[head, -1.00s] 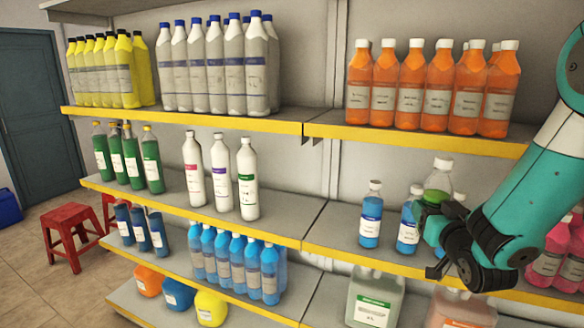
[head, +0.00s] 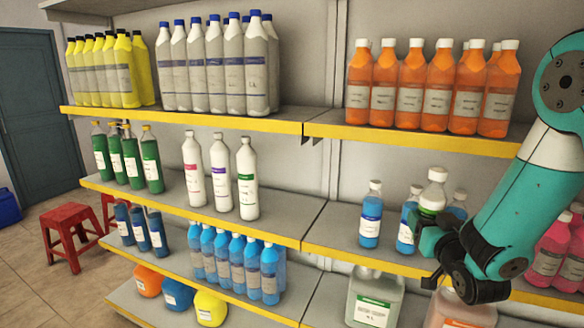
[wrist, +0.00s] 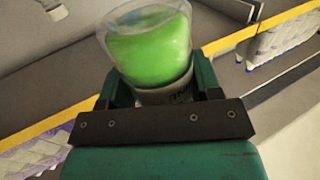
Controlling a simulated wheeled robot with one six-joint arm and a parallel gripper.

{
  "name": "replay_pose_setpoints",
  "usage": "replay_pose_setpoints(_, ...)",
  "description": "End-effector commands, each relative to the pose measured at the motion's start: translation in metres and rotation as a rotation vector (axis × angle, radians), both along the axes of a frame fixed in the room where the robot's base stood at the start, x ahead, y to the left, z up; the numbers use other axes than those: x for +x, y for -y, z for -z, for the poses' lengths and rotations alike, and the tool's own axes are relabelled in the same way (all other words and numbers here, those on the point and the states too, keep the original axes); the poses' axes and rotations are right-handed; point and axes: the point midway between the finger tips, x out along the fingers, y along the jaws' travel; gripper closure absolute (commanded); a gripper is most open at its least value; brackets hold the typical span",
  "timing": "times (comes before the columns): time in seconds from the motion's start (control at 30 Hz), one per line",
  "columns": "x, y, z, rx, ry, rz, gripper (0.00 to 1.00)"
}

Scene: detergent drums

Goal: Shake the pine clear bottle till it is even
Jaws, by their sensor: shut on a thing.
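The pine clear bottle (head: 432,196) is in my gripper (head: 430,236), in front of the middle shelf at the right. It has a white cap, a pale upper part and green lower down, and leans slightly to the right in the head view. My gripper is shut around its lower part, which the jaws hide. In the wrist view the bottle (wrist: 148,45) stands between the two fingers (wrist: 160,88). Bright green liquid shows there under a clear, empty-looking part, and its surface is slanted. I cannot tell whether the green is even throughout.
Blue bottles (head: 370,218) stand on the middle shelf close to the left and behind the held bottle. Pink bottles (head: 548,250) stand to the right of my arm. Orange bottles (head: 410,88) fill the shelf above, and large jugs (head: 373,300) stand below.

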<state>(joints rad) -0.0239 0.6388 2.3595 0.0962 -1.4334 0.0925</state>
Motion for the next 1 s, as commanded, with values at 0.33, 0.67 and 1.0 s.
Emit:
replay_pose_setpoints(0.33, -0.001, 0.005, -0.026, 0.003, 0.001, 0.013, 0.75)
replay_pose_setpoints(0.67, 0.0, 0.005, 0.003, 0.003, 0.014, 0.013, 0.75)
replay_pose_setpoints(1.0, 0.0, 0.004, 0.051, 0.002, -0.008, 0.012, 0.75)
